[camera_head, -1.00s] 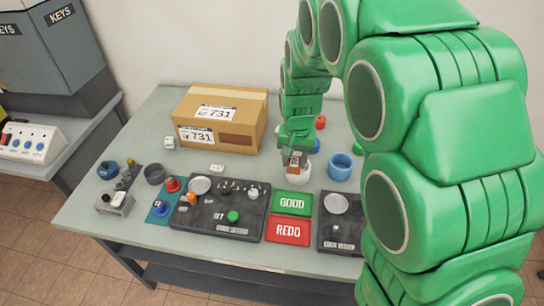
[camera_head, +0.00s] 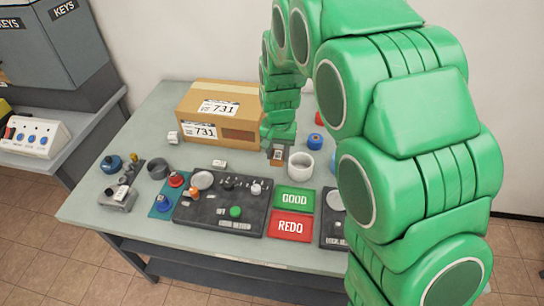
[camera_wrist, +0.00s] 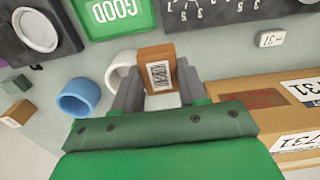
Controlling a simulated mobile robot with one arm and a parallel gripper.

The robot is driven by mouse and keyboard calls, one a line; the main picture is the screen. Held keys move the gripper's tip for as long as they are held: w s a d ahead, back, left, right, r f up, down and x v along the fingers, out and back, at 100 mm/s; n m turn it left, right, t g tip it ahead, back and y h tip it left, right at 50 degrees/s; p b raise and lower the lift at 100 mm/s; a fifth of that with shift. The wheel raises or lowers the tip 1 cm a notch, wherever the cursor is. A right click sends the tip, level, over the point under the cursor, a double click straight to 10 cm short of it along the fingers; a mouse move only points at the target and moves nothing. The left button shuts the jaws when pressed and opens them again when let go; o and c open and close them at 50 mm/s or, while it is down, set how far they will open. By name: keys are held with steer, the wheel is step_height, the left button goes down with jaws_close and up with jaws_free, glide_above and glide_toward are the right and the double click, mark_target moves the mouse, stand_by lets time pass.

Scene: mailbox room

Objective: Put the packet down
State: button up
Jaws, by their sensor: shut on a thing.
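My gripper (camera_head: 277,154) is shut on a small brown packet (camera_wrist: 157,66) with a white barcode label. In the wrist view the packet sits between the two grey fingers. In the head view it is at the fingertips, just right of the cardboard box's front corner and left of the white cup. The packet appears to be above the table (camera_head: 150,222); its exact height is hard to tell. The green GOOD mat (camera_head: 294,198) and the red REDO mat (camera_head: 291,226) lie nearer the front.
The cardboard box (camera_head: 240,103) marked 731 stands close left of my gripper. The white cup (camera_head: 315,141) and blue cup (camera_wrist: 80,98) stand on its other side. A dark control panel (camera_head: 220,212) lies in front. A small white block (camera_head: 219,164) lies left of the gripper.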

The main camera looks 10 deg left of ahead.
steer(key=shift+w+a+f, duration=0.5)
steer(key=shift+w+f, duration=0.65)
steer(key=shift+w+a+f, duration=0.45)
steer(key=shift+w+f, duration=0.7)
steer(key=shift+f, duration=0.05)
steer(key=shift+w+a+f, duration=0.5)
steer(key=shift+w+f, duration=0.75)
steer(key=shift+f, duration=1.5)
steer(key=shift+f, duration=0.1)
steer(key=o, duration=1.1)
steer(key=shift+c, duration=0.2)
